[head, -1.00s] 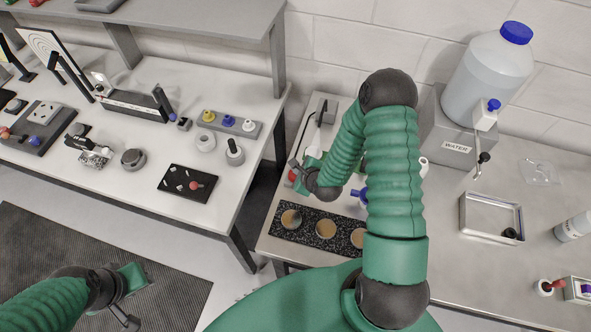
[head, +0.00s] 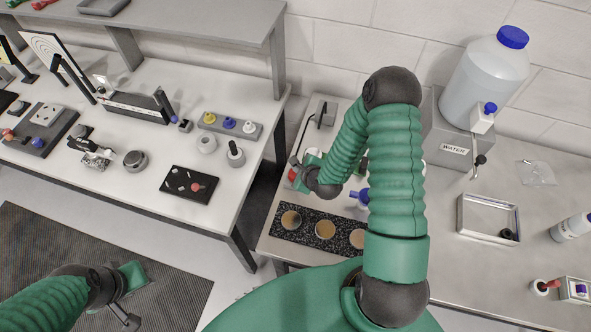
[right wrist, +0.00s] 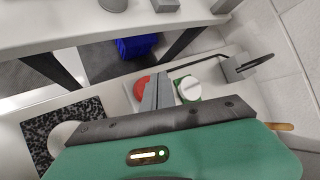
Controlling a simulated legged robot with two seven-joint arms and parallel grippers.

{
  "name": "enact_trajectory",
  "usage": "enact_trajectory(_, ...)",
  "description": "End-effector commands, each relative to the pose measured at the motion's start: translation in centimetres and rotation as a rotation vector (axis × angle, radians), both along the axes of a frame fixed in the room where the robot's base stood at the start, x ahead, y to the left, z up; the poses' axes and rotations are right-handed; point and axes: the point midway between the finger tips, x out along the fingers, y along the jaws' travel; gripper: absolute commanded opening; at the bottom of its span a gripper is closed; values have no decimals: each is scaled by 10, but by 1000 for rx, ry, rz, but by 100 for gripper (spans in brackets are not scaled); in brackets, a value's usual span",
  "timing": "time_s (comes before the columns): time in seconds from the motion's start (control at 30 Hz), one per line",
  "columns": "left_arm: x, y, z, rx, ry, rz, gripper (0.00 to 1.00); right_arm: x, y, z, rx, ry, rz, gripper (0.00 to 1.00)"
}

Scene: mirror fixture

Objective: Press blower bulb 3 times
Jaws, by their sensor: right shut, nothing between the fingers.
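A red rounded thing (head: 292,174), which looks like the blower bulb, sits on the right bench's left side. In the right wrist view the red bulb (right wrist: 142,86) shows just left of my fingers, partly hidden by them. My right gripper (right wrist: 159,84) is shut and empty, its fingers beside the bulb; I cannot tell whether they touch it. In the head view the right gripper (head: 299,166) is small and partly hidden by my arm. My left gripper (head: 131,296) hangs over the floor mat at lower left; its jaws are not clear.
A white-capped green jar (right wrist: 187,88) stands close right of my right fingers. A speckled tray (head: 308,232) with round discs lies at the bench's front. The water container (head: 485,78) stands behind right. The left bench (head: 75,182) holds several small fixtures.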

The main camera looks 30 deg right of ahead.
Motion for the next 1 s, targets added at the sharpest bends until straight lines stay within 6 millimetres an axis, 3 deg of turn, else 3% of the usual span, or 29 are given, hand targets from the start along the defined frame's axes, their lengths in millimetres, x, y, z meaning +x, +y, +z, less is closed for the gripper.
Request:
enact_trajectory(0.23,0,0,5,0,0,0,34,0,0,6,-1,-1,-1,0)
enact_trajectory(0.7,0,0,43,0,0,0,34,0,0,52,0,-1,0,0)
enact_trajectory(1.0,0,0,41,0,0,0,34,0,0,50,-1,-1,-1,0)
